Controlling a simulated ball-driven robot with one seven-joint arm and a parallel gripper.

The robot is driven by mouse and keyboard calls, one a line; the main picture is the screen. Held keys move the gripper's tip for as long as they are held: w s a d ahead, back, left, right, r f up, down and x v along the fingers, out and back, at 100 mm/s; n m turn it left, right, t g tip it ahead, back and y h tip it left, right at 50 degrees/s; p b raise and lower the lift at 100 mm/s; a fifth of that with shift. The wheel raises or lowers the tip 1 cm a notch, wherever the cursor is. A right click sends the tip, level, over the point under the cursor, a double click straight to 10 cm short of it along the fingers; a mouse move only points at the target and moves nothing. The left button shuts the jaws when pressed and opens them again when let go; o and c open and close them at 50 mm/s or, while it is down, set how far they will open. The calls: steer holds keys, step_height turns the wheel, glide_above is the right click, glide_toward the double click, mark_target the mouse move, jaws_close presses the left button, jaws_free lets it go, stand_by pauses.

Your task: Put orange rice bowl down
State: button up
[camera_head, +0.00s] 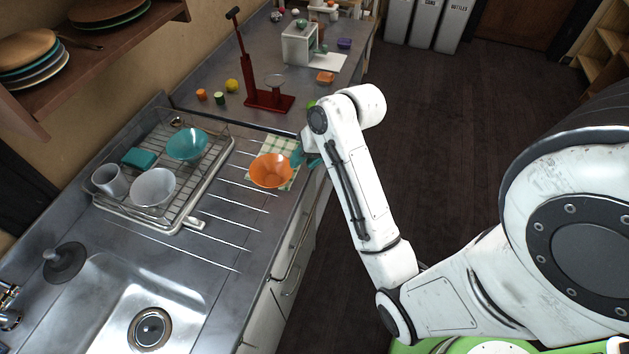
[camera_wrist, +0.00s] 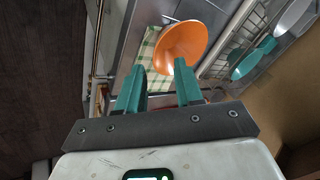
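The orange rice bowl (camera_head: 270,172) is upright over the green-and-white checked cloth (camera_head: 284,147) on the counter, and appears to rest on it. My gripper (camera_head: 303,157) is at the bowl's right side, partly hidden by my arm. In the wrist view, the teal fingers (camera_wrist: 158,80) stand apart with a clear gap. The bowl (camera_wrist: 184,43) shows beyond the fingertips; the right fingertip overlaps its lower part. Whether a finger touches the bowl cannot be told. The cloth (camera_wrist: 154,50) shows left of the bowl.
A dish rack (camera_head: 172,216) with a teal bowl (camera_head: 187,144), a white bowl (camera_head: 153,187) and a mug (camera_head: 108,180) stands left. The sink (camera_head: 120,300) is in front. A red stand (camera_head: 265,98) and small items are behind. The counter's right edge is close to the cloth.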

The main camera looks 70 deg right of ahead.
steer(key=s+a+f+n+g, duration=0.2)
steer(key=s+a+f+n, duration=0.2)
steer(key=a, duration=0.5)
steer(key=s+a+f+n+g, duration=0.3)
steer(key=s+a+f+n, duration=0.2)
steer(key=a, duration=0.4)
steer(key=shift+s+a+f+n, duration=0.25)
steer(key=shift+s+a+n, duration=0.15)
steer(key=shift+s+n, duration=0.3)
steer(key=shift+s, duration=0.1)
